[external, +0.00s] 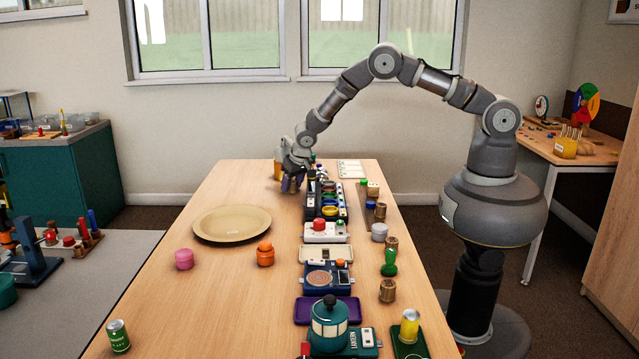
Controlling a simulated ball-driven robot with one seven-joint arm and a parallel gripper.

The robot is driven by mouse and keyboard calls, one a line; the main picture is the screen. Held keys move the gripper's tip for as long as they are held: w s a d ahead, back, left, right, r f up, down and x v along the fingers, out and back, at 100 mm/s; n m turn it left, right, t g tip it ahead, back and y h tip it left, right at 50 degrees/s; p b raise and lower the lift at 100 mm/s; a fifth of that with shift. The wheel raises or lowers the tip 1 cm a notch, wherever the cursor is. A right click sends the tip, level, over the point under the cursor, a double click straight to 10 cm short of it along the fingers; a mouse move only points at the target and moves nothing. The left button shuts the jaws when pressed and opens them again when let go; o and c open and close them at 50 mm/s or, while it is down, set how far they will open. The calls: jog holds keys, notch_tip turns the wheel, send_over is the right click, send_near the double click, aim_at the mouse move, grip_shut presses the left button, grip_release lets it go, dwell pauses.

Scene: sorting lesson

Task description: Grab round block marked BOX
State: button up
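My gripper (291,186) is low over the far end of the wooden table (225,320), with its fingers pointing down. I cannot read the word BOX on any block. Small round pieces on the table include a pink one (184,259), an orange one (265,254), a green can with a pale label (119,337) and a grey one (379,232). They are all apart from my gripper.
A large tan plate (232,224) lies left of centre. A row of devices and trays, with a white box with a red button (325,232) and a teal pot (329,322), runs down the middle. Several small pieces stand to its right. The left front of the table is mostly clear.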

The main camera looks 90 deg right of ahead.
jog(key=c, duration=0.8)
jog(key=shift+o, duration=0.2)
jog(key=shift+r, duration=0.1)
